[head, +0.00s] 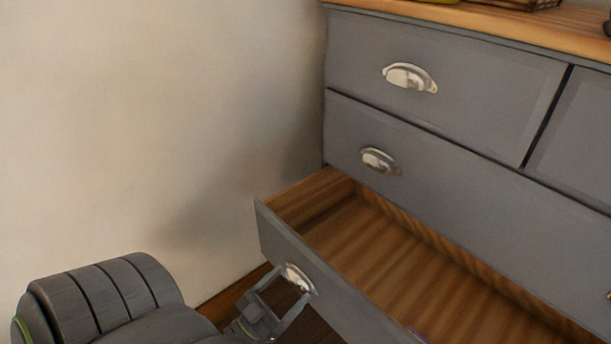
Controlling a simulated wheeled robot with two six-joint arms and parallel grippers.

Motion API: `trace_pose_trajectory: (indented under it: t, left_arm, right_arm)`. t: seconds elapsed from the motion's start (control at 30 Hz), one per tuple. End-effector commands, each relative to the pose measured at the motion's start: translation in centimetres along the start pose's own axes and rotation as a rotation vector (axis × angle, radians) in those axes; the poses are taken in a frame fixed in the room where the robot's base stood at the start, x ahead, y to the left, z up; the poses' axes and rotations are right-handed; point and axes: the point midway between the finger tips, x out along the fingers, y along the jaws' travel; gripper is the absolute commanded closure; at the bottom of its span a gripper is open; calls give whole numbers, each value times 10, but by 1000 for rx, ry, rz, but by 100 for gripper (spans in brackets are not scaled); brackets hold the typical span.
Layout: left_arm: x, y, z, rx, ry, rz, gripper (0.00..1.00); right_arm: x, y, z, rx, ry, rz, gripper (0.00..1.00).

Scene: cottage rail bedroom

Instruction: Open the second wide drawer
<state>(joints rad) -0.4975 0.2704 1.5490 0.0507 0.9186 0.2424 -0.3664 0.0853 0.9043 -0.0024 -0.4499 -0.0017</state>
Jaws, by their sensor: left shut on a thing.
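My left gripper (283,292) is shut on this handle, in front of the drawer at the bottom of the head view. The drawer's right end is cut off by the frame. My right gripper is not in view.
The first wide drawer (450,195) above is shut, as is the smaller top drawer (470,85). A pale wall (150,120) stands close on the left. A basket-like object (520,4) sits on the wooden top. Brown floor shows beneath the open drawer.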

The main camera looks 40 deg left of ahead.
Motion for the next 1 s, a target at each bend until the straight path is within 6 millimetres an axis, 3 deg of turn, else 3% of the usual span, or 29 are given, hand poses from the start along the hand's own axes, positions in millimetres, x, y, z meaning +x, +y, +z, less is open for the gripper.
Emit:
trace_pose_trajectory:
  t: [0.1,0.3,0.73,0.77,0.83,1.0]
  left_arm:
    - [-15,0,-6,-1,-4,-2,63]
    - [-28,0,-11,-1,-2,-2,63]
    - [-30,0,-12,-1,-1,-1,63]
    - [-30,0,-12,-1,-1,-1,19]
    - [-30,0,-12,-1,-1,-1,11]
    - [-30,0,-12,-1,0,-1,11]
  right_arm:
    - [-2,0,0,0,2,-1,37]
    - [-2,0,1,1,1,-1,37]
    - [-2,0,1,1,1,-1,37]
    - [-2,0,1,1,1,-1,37]
    - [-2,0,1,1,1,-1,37]
    - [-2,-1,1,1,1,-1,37]
